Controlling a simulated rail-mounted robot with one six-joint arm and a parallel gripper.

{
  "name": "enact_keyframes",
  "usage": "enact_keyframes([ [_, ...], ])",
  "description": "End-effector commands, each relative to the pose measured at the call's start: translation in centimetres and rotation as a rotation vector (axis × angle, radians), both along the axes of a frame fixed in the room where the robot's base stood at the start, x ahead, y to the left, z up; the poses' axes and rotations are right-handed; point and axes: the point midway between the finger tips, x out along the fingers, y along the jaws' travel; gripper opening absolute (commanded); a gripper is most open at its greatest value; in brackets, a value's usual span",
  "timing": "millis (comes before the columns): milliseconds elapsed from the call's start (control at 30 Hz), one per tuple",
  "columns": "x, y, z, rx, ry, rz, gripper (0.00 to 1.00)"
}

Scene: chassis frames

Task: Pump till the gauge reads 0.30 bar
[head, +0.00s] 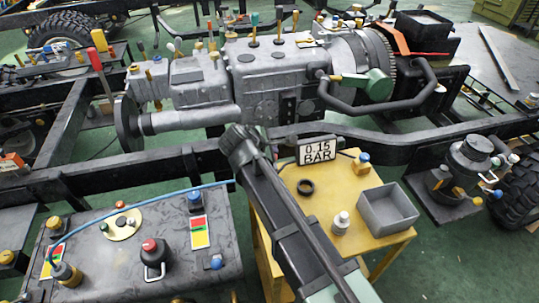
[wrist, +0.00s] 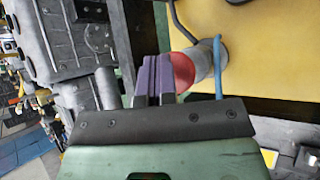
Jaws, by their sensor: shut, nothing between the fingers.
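The gauge (head: 317,150) is a white display that reads 0.15 BAR, beside my arm in the head view. In the wrist view, a grey cylinder (wrist: 207,65) with a red round top (wrist: 183,70) looks like the pump. A blue hose (wrist: 218,66) runs beside it. My gripper (wrist: 153,58) has purple fingers that are shut with nothing between them. The fingers are just left of the red top in the wrist view; I cannot tell whether they touch it. In the head view, my arm hides the pump and the fingertips.
A yellow table (head: 340,224) carries a grey open bin (head: 385,211), a black ring (head: 305,187) and a small white-topped bottle (head: 341,222). Dark chassis rails and a grey gearbox (head: 275,80) stand behind. The blue hose (head: 150,200) crosses a dark tank at the left.

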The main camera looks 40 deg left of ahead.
Motion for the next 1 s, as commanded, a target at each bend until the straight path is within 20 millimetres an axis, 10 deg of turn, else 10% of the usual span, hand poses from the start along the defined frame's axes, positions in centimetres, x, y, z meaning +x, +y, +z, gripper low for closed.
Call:
enact_keyframes([
  [1000, 0.0, 0.0, -1.3, 0.001, 0.001, 0.001, 0.00],
])
